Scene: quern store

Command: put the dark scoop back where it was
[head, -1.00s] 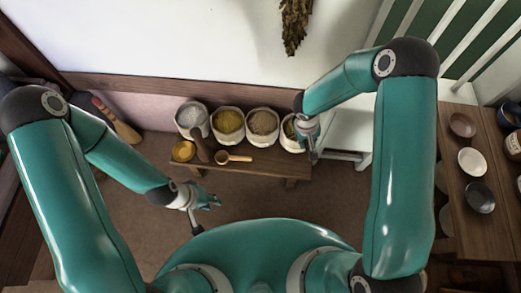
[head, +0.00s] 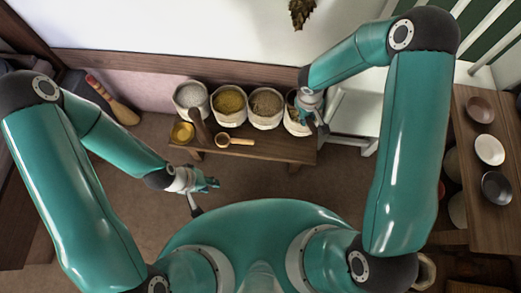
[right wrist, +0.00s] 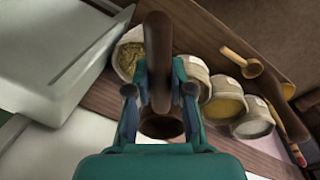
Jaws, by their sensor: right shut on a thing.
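My right gripper (right wrist: 160,85) is shut on a dark brown scoop (right wrist: 157,50). In the right wrist view its long part points up the picture, and a rounded, hollow-looking end shows between the fingers. In the head view the right gripper (head: 312,108) is at the rightmost sack (head: 294,126), partly covering it; I cannot tell how high the scoop is above it. That sack also shows in the right wrist view (right wrist: 122,62), left of the scoop, with greenish contents. My left gripper (head: 207,184) looks open and empty, in front of the bench.
On the low bench (head: 270,148) stand several sacks, including white (head: 190,97), yellow (head: 229,103) and brown (head: 265,106) fills. A table with bowls (head: 489,150) stands right.

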